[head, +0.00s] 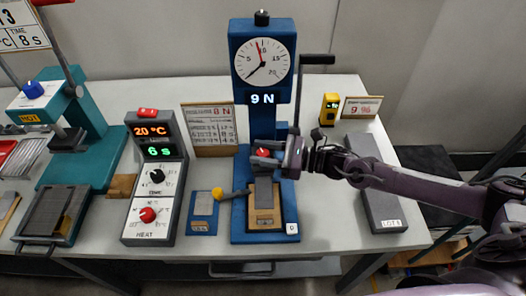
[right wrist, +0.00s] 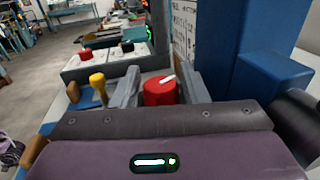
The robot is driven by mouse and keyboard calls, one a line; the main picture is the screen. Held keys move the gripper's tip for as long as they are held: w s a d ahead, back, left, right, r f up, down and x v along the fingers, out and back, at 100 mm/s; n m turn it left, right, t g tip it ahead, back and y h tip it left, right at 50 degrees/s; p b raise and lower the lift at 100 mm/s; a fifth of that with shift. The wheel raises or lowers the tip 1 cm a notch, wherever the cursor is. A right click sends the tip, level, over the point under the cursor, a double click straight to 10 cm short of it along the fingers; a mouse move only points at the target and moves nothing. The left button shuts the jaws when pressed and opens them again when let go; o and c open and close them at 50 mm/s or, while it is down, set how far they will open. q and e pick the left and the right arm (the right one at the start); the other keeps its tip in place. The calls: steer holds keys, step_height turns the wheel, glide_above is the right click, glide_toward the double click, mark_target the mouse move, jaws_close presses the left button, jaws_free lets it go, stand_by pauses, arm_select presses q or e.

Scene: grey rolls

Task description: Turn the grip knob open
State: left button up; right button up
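The grip knob (head: 263,152) is a small red knob on the blue force tester (head: 238,215). In the right wrist view the red knob (right wrist: 158,93) has a white pointer mark tilted up to the right. My right gripper (head: 266,153) reaches in from the right, with one grey finger on each side of the knob. The right wrist view shows the fingers (right wrist: 158,88) close around the knob; I cannot tell whether both press on it. The tester's dial (head: 262,64) has a red and a dark hand, and its display reads 9 N. My left gripper is out of view.
A yellow-tipped lever (head: 217,194) sits left of the tester's base. A heat controller (head: 155,180) with red and black knobs and a teal press (head: 85,150) stand further left. A black crank handle (head: 317,60) rises near my right wrist. A long grey block (head: 375,190) lies right.

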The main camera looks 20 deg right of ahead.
steer(key=shift+d, duration=0.1)
steer(key=shift+s+d+f, duration=0.1)
steer(key=shift+d, duration=0.15)
steer(key=b+v, duration=0.2)
steer(key=v, duration=0.5)
